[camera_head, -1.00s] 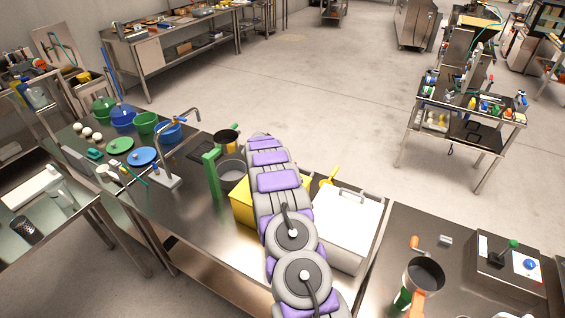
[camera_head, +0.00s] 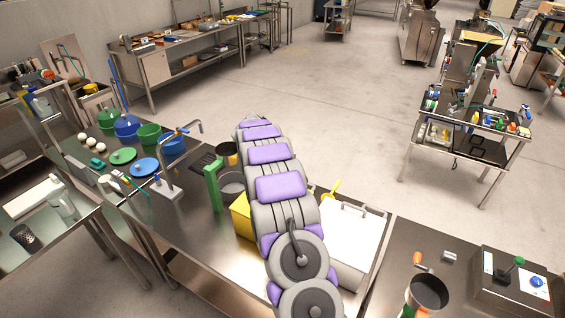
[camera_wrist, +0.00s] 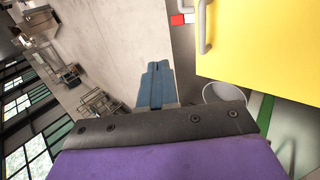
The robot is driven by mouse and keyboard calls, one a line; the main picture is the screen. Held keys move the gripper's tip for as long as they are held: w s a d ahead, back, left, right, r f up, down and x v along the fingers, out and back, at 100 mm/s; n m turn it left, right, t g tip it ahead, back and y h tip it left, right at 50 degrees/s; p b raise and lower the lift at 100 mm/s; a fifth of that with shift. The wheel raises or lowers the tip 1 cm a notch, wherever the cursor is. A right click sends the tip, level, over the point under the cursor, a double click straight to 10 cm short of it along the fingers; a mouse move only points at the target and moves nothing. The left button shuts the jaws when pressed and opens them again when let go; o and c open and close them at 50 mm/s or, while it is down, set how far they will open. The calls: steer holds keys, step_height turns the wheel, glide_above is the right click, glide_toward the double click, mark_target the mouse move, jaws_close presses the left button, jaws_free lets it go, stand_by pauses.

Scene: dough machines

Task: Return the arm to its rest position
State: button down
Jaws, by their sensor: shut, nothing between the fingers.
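My arm (camera_head: 275,187), grey with purple pads, reaches up from the bottom of the head view over the steel table. Its far end hides my gripper there. In the wrist view my gripper (camera_wrist: 155,72) shows as blue fingers lying together, shut and empty. A yellow box (camera_wrist: 265,45) with a pale handle stands to its right in that view, apart from the fingers. A grey-white round pot (camera_wrist: 224,92) shows just right of the gripper.
The steel table (camera_head: 190,235) carries a green post (camera_head: 213,187), a white lidded bin (camera_head: 352,232), and coloured bowls at the left. A second table at the right holds a metal cup with orange handle (camera_head: 430,290) and a control box (camera_head: 515,285). Open floor (camera_head: 330,110) lies behind.

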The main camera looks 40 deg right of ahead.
steer(key=s+a+r+m+g+y+b, duration=0.1)
steer(key=s+a+r+y+b, duration=0.2)
steer(key=s+a, duration=0.8)
steer(key=s+a+r+m+g+y+b, duration=0.15)
steer(key=s+a+b, duration=0.5)
steer(key=a, duration=0.75)
steer(key=s+a+f+y+b, duration=0.1)
steer(key=s+a+f, duration=0.1)
steer(key=s+a, duration=0.4)
steer(key=s+a+f+m+g+y+b, duration=0.1)
steer(key=s+a, duration=0.5)
steer(key=s, duration=0.9)
steer(key=s+a+f+g+y+b, duration=0.1)
steer(key=s+a+f+b, duration=0.1)
steer(key=s+a, duration=0.4)
steer(key=s+f, duration=0.1)
steer(key=s, duration=0.4)
steer(key=shift+f+b, duration=0.2)
steer(key=shift+b, duration=0.1)
steer(key=shift+s+m, duration=0.1)
steer(key=shift+m, duration=0.15)
